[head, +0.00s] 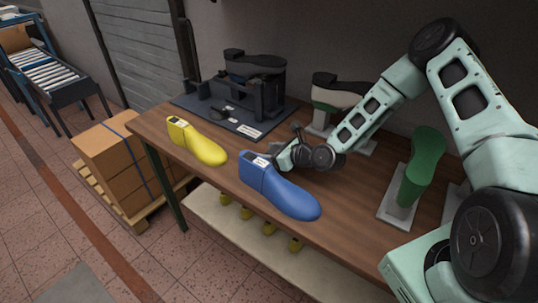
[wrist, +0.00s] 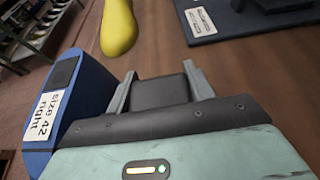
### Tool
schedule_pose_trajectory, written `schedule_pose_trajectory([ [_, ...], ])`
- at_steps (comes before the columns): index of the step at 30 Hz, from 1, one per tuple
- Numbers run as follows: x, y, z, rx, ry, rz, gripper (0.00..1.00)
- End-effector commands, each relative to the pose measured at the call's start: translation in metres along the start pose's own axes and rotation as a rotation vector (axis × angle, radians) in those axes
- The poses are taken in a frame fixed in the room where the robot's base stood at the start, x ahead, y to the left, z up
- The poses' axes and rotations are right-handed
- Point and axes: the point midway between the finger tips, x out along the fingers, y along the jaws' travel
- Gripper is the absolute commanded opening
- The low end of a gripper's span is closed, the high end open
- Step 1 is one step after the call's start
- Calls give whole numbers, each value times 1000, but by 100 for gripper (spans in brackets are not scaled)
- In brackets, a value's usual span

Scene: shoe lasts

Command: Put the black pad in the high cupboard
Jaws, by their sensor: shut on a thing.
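My gripper (head: 280,152) is low over the wooden bench, just behind the blue shoe last. In the wrist view my gripper (wrist: 161,85) has its two grey fingers on either side of a dark block, the black pad (wrist: 160,91), and is shut on it. In the head view the pad cannot be made out. Whether the pad touches the bench top is not clear. No high cupboard can be made out in either view.
The blue last (head: 285,194) lies close in front of my gripper. A yellow last (head: 198,143) is to the left. A dark mat (head: 190,103) with a black fixture (head: 262,88) is behind. A green last (head: 420,165) stands right. Boxes (head: 120,160) are left of the bench (head: 340,225).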

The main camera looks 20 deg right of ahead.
Motion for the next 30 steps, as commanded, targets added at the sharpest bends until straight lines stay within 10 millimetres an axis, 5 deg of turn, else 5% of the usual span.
schedule_pose_trajectory([
  [15,9,0,-21,1,-1,0,29],
  [16,8,0,-20,0,-1,0,61],
  [18,8,0,-19,0,-1,0,74],
  [30,2,-1,-17,1,1,-1,74],
])
